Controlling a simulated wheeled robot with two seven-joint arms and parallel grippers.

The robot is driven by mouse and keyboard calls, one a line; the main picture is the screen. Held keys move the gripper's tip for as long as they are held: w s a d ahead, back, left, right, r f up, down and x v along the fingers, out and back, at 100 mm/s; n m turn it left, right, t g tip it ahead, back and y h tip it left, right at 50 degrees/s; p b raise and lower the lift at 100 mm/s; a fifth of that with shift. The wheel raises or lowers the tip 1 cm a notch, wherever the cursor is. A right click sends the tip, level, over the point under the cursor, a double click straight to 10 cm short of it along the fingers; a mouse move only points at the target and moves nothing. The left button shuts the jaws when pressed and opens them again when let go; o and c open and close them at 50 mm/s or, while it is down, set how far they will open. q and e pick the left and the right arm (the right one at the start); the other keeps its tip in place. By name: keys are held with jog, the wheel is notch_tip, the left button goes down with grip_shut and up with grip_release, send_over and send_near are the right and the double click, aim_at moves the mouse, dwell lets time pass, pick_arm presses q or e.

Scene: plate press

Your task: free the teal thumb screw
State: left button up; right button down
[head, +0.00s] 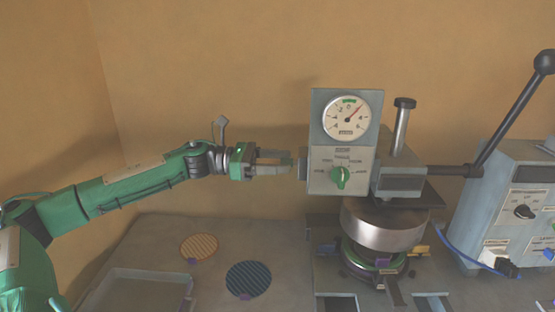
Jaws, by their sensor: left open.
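My left gripper (280,161) reaches in from the left, level, with its fingers pointing right. It is open, and its fingertips are close to the left side of the grey gauge box (318,168). A small grey part sticks out of that side near the fingertips; I cannot tell whether they touch it. I cannot make out a teal thumb screw for certain. The press has a round metal head (384,229) above a stack of rings with a green band (372,262). My right gripper is not in view.
A grey tray (135,277) stands at the front left of the table. An orange-striped disc (199,245) and a blue-striped disc (248,279) lie beside it. At the right are a long lever (512,108) and a control box (520,180) with a blue cable.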

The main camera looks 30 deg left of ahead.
pick_arm(q)
jog(key=shift+c, duration=0.3)
jog(key=c, duration=0.9)
